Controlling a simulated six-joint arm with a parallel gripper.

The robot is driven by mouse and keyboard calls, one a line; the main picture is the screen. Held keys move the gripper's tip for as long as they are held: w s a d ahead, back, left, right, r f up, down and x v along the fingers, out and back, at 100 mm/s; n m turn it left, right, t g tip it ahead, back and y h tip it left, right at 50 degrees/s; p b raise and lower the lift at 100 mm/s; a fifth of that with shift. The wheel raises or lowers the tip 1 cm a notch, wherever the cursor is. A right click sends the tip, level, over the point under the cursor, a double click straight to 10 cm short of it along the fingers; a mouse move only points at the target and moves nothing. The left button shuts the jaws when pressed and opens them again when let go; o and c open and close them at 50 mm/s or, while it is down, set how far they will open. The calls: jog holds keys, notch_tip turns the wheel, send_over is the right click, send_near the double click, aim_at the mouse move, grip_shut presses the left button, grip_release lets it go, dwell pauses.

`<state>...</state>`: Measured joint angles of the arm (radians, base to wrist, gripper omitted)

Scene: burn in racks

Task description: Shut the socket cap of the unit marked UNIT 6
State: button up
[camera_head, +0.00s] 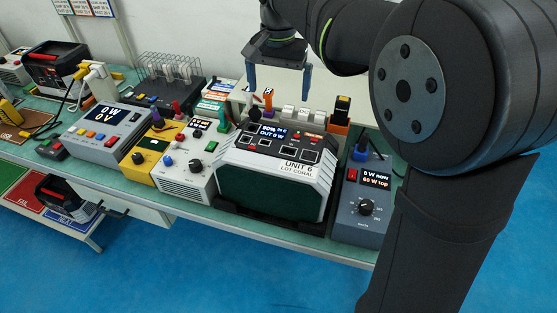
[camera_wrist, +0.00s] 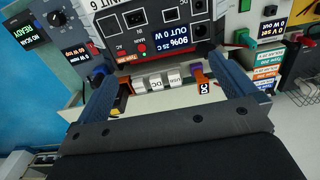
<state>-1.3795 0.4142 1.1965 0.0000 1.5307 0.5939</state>
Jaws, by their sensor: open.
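The unit marked UNIT 6 (camera_head: 275,185) stands in a dark cradle at the front of the bench. Its lit display (camera_head: 268,132) reads 90%, 25 C, OUT 0 W. Its face also fills the top of the wrist view (camera_wrist: 150,35), upside down, with dark square sockets and red buttons. A dark rounded piece (camera_head: 254,114) stands by its upper left edge; I cannot tell whether it is the socket cap. My gripper (camera_head: 279,84) is open and empty above and behind the unit. In the wrist view its fingers (camera_wrist: 160,75) are wide apart and touch nothing visible.
White blocks (camera_wrist: 156,83) marked USB and DC stand behind the unit, between a purple-and-orange plug (camera_wrist: 198,80) and a black-and-orange one (camera_head: 341,110). A blue load box (camera_head: 359,205) is right of the unit; a white supply (camera_head: 186,165) is left.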

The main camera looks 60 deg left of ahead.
jog(key=shift+r, duration=0.4)
